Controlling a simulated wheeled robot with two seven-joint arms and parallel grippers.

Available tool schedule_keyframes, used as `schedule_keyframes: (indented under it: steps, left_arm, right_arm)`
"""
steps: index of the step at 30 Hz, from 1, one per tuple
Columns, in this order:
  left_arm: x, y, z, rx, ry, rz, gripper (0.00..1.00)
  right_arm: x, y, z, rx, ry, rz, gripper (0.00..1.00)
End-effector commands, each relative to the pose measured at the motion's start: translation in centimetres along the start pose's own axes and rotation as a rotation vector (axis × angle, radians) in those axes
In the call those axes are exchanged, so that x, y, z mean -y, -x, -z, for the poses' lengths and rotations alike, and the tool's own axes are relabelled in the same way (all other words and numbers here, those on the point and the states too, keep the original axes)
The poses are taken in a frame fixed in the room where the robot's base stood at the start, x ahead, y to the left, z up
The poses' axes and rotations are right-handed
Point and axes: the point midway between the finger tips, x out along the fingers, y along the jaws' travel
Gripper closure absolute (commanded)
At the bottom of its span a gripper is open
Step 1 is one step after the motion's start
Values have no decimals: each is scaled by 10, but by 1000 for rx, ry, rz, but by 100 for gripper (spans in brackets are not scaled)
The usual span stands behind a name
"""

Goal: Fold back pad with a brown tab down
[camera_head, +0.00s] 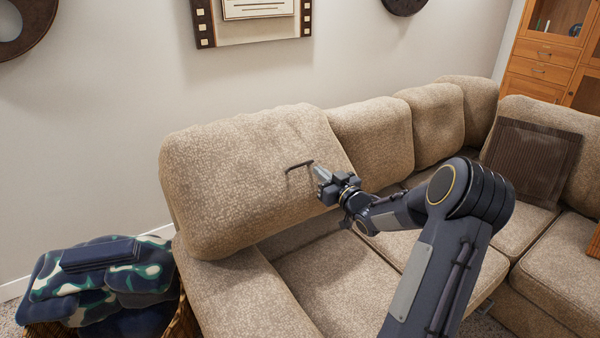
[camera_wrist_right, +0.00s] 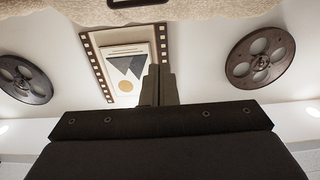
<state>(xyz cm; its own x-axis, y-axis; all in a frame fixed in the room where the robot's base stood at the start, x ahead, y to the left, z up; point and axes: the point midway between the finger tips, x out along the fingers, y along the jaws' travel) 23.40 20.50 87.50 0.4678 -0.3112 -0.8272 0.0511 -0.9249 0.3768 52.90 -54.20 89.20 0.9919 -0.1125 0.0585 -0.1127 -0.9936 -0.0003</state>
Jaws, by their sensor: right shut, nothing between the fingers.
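The beige back pad (camera_head: 250,185) stands upright at the left end of the sofa. A thin dark brown tab (camera_head: 299,165) sticks out from its front face, toward the right side. My right gripper (camera_head: 319,172) is just right of the tab, shut and empty, its fingertips pointing at the pad. In the right wrist view the shut fingers (camera_wrist_right: 158,83) show in the middle, the pad's fabric (camera_wrist_right: 60,12) runs along the top edge, and the tab (camera_wrist_right: 132,3) is partly cut off there. Whether the fingers touch the tab I cannot tell. My left gripper is out of view.
More back pads (camera_head: 372,135) continue right along the sofa. Seat cushions (camera_head: 335,280) lie below, and a brown pillow (camera_head: 532,160) leans at the right. A basket (camera_head: 185,322) with dark patterned blankets (camera_head: 95,275) stands left. A framed picture (camera_head: 255,22) hangs behind.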

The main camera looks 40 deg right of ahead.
Motion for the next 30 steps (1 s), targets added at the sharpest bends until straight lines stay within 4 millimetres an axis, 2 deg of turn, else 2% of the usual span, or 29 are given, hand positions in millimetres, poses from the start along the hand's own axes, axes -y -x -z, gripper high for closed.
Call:
schedule_keyframes:
  steps: [5,17,18,22,30]
  left_arm:
    - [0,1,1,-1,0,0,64]
    - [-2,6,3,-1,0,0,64]
    - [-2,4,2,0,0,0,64]
    - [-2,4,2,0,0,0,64]
    - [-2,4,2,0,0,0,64]
  right_arm:
    - [0,-19,1,-11,-2,5,100]
    - [0,-102,1,-9,-3,3,100]
    - [0,-102,-11,-4,-5,2,100]
    - [0,-105,-27,-5,-4,2,100]
    - [0,-108,-38,-7,-1,1,100]
